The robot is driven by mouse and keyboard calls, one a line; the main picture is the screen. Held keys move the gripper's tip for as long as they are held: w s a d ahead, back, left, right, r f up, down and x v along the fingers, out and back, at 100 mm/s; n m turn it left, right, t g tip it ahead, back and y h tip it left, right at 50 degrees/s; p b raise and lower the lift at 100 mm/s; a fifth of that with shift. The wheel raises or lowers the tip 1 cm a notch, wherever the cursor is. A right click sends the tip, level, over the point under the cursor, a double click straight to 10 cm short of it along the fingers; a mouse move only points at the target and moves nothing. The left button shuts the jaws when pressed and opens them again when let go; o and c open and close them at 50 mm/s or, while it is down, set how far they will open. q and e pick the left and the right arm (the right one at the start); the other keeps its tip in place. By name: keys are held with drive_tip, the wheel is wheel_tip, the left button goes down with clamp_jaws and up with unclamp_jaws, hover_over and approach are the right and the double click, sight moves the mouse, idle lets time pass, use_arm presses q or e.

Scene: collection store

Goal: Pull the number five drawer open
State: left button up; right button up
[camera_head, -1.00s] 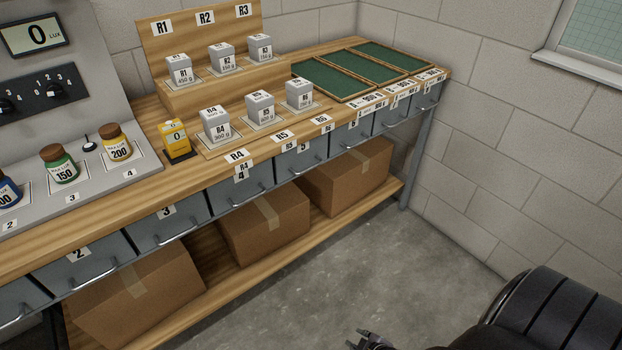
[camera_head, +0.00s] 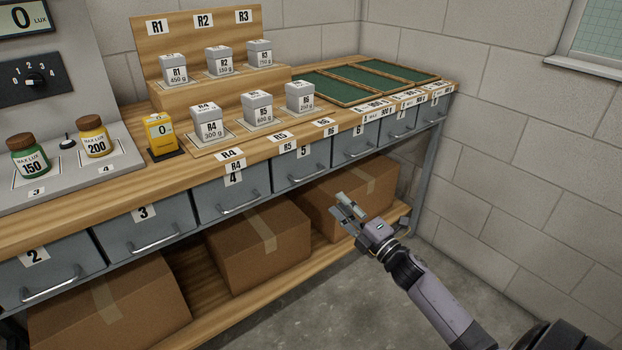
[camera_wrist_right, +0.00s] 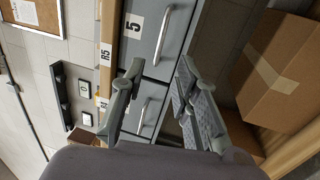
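The number five drawer (camera_head: 289,167) is a grey front under the wooden bench top, with a white "5" label and a silver bar handle (camera_head: 306,173). It looks shut, level with its neighbours. My right gripper (camera_head: 342,206) is in front of the bench, below and to the right of that handle, apart from it. In the right wrist view the gripper (camera_wrist_right: 157,78) has its fingers spread with nothing between them. The drawer front (camera_wrist_right: 151,28) with its "5" and handle lies beyond the fingertips there. My left gripper is not in view.
Shut drawers four (camera_head: 231,197) and six (camera_head: 356,146) flank it. Cardboard boxes (camera_head: 258,246) stand on the lower shelf, one close behind my right gripper. Grey weight blocks (camera_head: 258,107) and green trays (camera_head: 367,77) are on the bench top (camera_head: 180,172). Floor is clear in front.

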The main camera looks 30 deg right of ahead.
sight(311, 176)
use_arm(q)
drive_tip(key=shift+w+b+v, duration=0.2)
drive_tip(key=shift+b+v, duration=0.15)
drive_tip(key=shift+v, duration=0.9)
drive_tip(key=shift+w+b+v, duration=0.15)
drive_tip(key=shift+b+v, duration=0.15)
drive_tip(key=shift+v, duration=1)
use_arm(e)
drive_tip(key=shift+x, duration=6.75)
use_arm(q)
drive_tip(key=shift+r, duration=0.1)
use_arm(e)
drive_tip(key=shift+d+f, duration=0.1)
drive_tip(key=shift+f, duration=0.1)
clamp_jaws()
